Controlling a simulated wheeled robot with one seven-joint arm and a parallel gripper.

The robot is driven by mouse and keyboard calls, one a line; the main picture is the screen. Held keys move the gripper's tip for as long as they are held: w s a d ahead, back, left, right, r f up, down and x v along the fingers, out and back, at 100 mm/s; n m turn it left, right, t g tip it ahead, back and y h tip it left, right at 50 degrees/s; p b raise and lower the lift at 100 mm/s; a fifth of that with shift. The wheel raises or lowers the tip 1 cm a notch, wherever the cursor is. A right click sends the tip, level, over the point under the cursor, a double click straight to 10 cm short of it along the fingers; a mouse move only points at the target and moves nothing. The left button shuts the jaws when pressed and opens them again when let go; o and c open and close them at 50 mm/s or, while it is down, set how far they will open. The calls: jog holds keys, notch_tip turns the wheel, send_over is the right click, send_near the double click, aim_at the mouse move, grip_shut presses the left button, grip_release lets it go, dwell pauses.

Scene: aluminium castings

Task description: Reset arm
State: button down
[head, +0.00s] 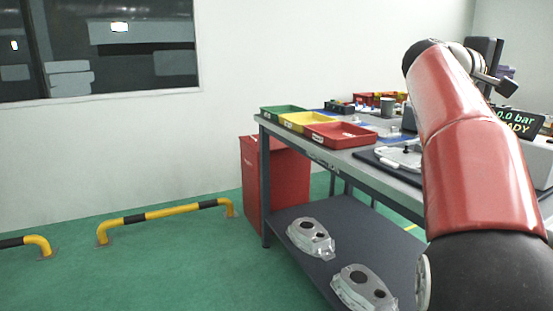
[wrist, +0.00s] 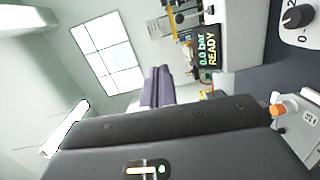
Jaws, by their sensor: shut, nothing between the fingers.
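My arm rises along the right side of the head view, bent at the top. My gripper (head: 513,72) is held well above the workbench, with its dark body and purple-grey fingers pointing to the right. In the wrist view the two fingers of my gripper (wrist: 158,70) lie side by side, shut, with nothing between them. The dark hand body with a lit strip fills the lower part of that view. No casting touches the gripper.
The workbench (head: 318,158) carries green (head: 282,112), yellow (head: 305,121) and red (head: 340,135) trays. A display reading "0.0 bar READY" (head: 520,122) stands right; it shows in the wrist view (wrist: 207,52). Castings (head: 311,238) lie on the lower shelf. Yellow-black rails (head: 165,212) stand left.

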jog(key=s+a+f+m+y, duration=0.1)
jog(key=s+a+f+y, duration=0.4)
jog(key=f, duration=0.8)
jog(key=s+a+f+y, duration=0.6)
jog(key=s+a+f, duration=0.4)
jog(key=a+f, duration=0.4)
jog(key=s+a+f+m+y, duration=0.1)
jog(key=s+a+f+y, duration=0.4)
jog(key=s+a+f, duration=0.3)
jog(key=a+f, duration=0.3)
jog(key=f, duration=0.2)
jog(key=shift+s+a+f+m+t+y, duration=0.3)
jog(key=shift+s+a+t+y, duration=0.05)
jog(key=shift+a+t+y, duration=0.05)
